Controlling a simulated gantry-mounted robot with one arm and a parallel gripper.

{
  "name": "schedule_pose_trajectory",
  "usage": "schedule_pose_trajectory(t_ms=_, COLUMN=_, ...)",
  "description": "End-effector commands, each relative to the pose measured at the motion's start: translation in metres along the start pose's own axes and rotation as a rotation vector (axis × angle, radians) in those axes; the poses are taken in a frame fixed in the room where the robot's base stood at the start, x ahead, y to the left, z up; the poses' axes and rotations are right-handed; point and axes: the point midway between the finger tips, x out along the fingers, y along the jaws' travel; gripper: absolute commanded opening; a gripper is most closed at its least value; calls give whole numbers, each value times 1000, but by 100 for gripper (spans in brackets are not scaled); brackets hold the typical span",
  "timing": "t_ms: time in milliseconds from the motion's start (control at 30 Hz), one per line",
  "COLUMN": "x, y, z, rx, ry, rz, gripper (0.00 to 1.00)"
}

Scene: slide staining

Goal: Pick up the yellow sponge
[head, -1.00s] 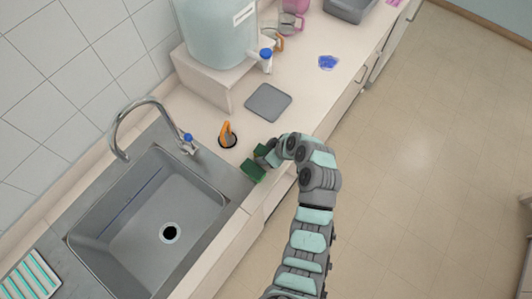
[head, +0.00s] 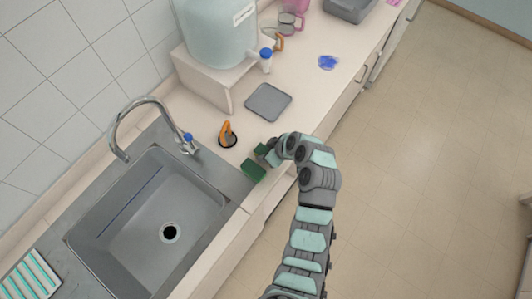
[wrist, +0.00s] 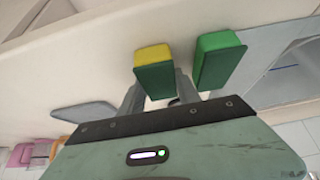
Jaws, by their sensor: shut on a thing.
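The yellow sponge (wrist: 154,56) has a yellow face and a dark green body. In the wrist view it sits between the fingertips of my gripper (wrist: 157,88), which is shut on it. In the head view my gripper (head: 270,152) is low over the counter's front edge, and only a dark green part of this sponge (head: 261,150) shows. I cannot tell whether it is clear of the counter. A green sponge (wrist: 217,60) is right beside it, to the right in the wrist view. In the head view the green sponge (head: 254,170) is nearer the sink.
The sink (head: 150,230) with its tap (head: 135,113) is at the left. An orange-handled object (head: 227,134) stands close behind the sponges. A grey flat mat (head: 268,102), a blue item (head: 328,62) and a large dispenser (head: 215,35) are farther along the counter (head: 305,85).

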Motion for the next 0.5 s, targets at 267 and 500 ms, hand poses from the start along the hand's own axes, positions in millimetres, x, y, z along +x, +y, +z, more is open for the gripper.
schedule_pose_trajectory(t_ms=267, x=-9, y=1, z=-6, rx=-3, ry=1, rz=1, gripper=2)
schedule_pose_trajectory(t_ms=500, x=-54, y=3, z=-35, rx=-6, ry=5, rz=9, gripper=2)
